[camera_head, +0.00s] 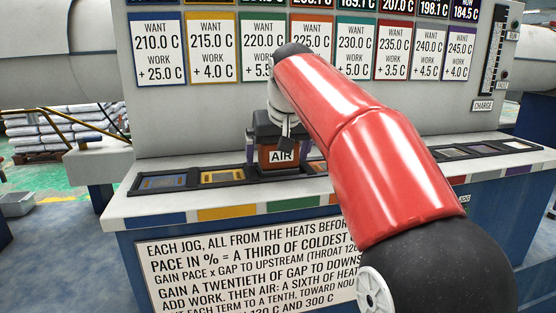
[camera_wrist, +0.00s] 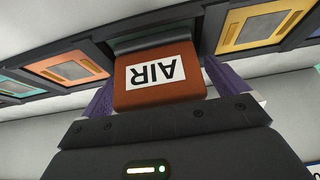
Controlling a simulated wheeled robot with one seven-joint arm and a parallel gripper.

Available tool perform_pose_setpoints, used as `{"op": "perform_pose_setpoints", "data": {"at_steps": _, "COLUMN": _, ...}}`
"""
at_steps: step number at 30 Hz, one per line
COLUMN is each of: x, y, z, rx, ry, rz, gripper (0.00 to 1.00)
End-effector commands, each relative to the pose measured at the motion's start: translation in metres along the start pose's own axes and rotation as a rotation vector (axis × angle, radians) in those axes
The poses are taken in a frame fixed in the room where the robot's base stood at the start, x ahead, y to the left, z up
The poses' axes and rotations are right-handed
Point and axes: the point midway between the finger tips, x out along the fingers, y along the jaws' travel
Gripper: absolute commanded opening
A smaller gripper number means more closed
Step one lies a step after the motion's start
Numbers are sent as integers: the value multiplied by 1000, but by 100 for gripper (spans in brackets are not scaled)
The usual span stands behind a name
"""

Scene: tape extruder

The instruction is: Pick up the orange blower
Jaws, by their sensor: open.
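The orange blower (camera_head: 267,165) is a small block with a white AIR label. It stands on the ledge of the machine, in the row of dark-framed slots, and appears upright. In the wrist view the blower (camera_wrist: 165,98) shows its label upside down. My gripper (camera_head: 281,136) is directly over the blower, with its dark body above the label. In the wrist view my gripper (camera_wrist: 168,92) is open, with a purple finger pad on each side of the blower. The pads are partly hidden, and I cannot tell whether they touch it.
The upright panel (camera_head: 185,115) with temperature cards rises close behind. My red arm covers the ledge to the right.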

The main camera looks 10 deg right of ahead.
Motion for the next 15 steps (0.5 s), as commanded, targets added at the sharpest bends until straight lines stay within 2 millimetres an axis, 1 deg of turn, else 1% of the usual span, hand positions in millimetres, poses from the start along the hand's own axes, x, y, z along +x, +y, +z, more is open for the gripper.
{"op": "perform_pose_setpoints", "data": {"at_steps": 4, "x": 0, "y": 0, "z": 0, "rx": 0, "ry": 0, "rz": 0, "gripper": 98}}
{"op": "perform_pose_setpoints", "data": {"at_steps": 5, "x": 0, "y": 0, "z": 0, "rx": 0, "ry": 0, "rz": 0, "gripper": 96}}
{"op": "perform_pose_setpoints", "data": {"at_steps": 15, "x": -1, "y": 0, "z": 0, "rx": 0, "ry": 1, "rz": 0, "gripper": 51}}
